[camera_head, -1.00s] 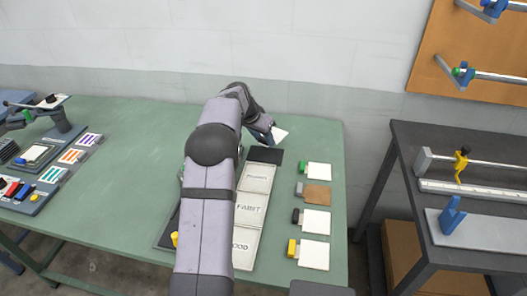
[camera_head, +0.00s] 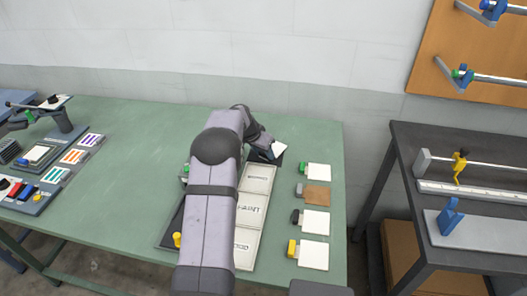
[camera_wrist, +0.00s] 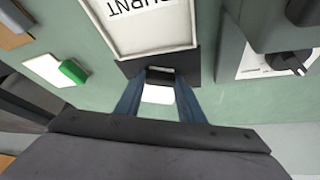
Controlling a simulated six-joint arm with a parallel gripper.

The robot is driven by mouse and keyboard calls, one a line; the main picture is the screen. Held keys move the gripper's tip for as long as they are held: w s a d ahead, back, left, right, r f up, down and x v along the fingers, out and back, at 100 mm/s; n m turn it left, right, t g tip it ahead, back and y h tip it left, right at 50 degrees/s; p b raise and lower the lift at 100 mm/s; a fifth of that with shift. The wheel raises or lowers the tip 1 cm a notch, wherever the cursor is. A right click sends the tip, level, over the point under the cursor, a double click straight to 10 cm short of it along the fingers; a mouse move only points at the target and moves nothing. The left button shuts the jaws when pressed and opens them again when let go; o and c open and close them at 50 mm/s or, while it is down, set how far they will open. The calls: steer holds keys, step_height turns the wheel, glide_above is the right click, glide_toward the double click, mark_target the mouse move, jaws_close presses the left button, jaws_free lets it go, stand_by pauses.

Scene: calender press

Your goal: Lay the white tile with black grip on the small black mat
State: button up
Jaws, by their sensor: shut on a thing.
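My gripper (camera_head: 268,149) is shut on a white tile (camera_head: 279,149) at the far end of the row of white plates. In the wrist view the blue fingers (camera_wrist: 158,100) stand on both sides of the tile (camera_wrist: 158,95), and a dark grip shows between them. The small black mat (camera_wrist: 194,66) lies at the end of the lettered plate, partly hidden by the tile and fingers. In the head view the tile overlaps the mat's area. I cannot tell whether the tile touches the mat.
Lettered white plates (camera_head: 251,209) run in a row toward me, partly behind my arm. Right of them lie tiles with green (camera_head: 318,171), grey (camera_head: 317,197), black (camera_head: 316,222) and yellow (camera_head: 314,255) grips.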

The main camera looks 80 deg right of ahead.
steer(key=shift+f, duration=0.2)
steer(key=o, duration=1.1)
steer(key=shift+o, duration=0.2)
steer(key=shift+r, duration=0.2)
steer(key=shift+r, duration=0.2)
steer(key=b+v, duration=0.2)
steer(key=v, duration=0.9)
steer(key=shift+a+r+b, duration=0.2)
steer(key=shift+r+b, duration=0.05)
steer(key=shift+b, duration=0.05)
steer(key=shift+w, duration=0.1)
